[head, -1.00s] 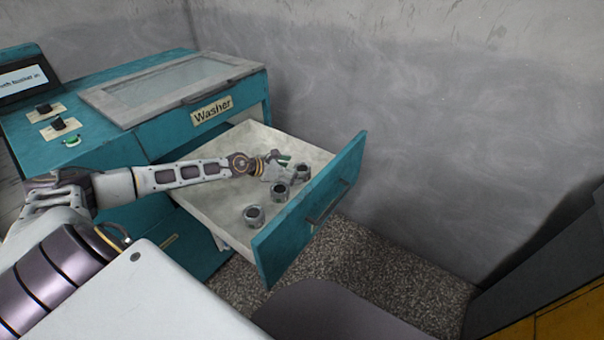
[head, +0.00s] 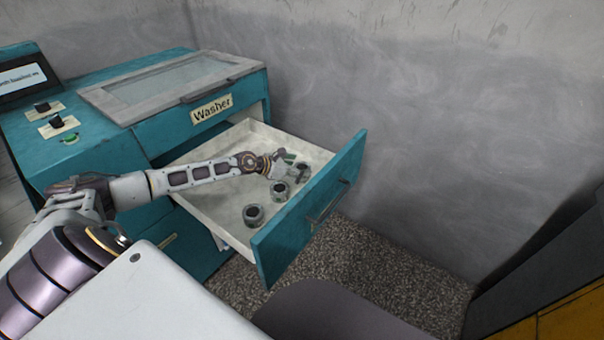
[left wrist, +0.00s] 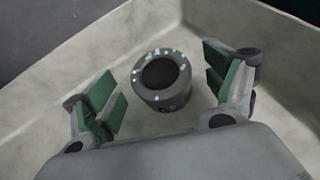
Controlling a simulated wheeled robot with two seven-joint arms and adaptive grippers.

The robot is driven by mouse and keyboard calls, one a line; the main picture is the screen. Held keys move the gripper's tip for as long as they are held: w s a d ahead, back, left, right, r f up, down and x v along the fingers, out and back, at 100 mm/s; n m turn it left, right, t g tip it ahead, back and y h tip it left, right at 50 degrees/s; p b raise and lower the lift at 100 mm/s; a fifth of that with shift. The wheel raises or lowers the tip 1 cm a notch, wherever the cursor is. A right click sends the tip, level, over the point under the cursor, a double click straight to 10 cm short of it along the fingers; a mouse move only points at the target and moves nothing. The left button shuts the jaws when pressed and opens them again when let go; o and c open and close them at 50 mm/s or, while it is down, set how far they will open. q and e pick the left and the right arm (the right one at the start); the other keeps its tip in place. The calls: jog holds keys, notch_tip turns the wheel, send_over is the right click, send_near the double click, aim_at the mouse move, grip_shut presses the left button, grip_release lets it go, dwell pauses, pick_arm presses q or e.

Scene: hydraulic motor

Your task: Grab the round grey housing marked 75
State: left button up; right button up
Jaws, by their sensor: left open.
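Three round grey housings stand upright in the open drawer: a near one (head: 254,215), a middle one (head: 279,190) and a far one (head: 302,172). My left gripper (head: 287,160) is open over the drawer, close beside the far housing and partly in front of it. In the left wrist view, one grey housing (left wrist: 161,82) with a dark round bore stands ahead, between the spread green-padded fingers of the gripper (left wrist: 162,88), with a gap on both sides. Its front bears a small dark mark that I cannot read surely. My right gripper is out of view.
The drawer (head: 222,205) has pale walls and a teal front panel with a handle. It belongs to the teal washer cabinet (head: 60,150). A grey wall (head: 430,120) stands behind. The drawer floor left of the housings is clear.

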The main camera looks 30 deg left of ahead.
pick_arm(q)
jog(key=shift+x, duration=1.1)
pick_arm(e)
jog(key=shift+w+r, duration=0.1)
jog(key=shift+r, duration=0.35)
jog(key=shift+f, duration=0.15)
pick_arm(q)
jog(key=shift+r, duration=0.1)
jog(key=c, duration=1.4)
jog(key=shift+o, duration=0.2)
jog(key=shift+r, duration=0.1)
jog(key=shift+r, duration=0.35)
notch_tip(320, 180, up, 27)
jog(key=p, duration=0.7)
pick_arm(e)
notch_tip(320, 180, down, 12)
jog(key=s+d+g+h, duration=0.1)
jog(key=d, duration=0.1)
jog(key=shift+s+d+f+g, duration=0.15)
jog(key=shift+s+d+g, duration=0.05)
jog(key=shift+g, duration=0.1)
pick_arm(q)
jog(key=shift+r, duration=0.1)
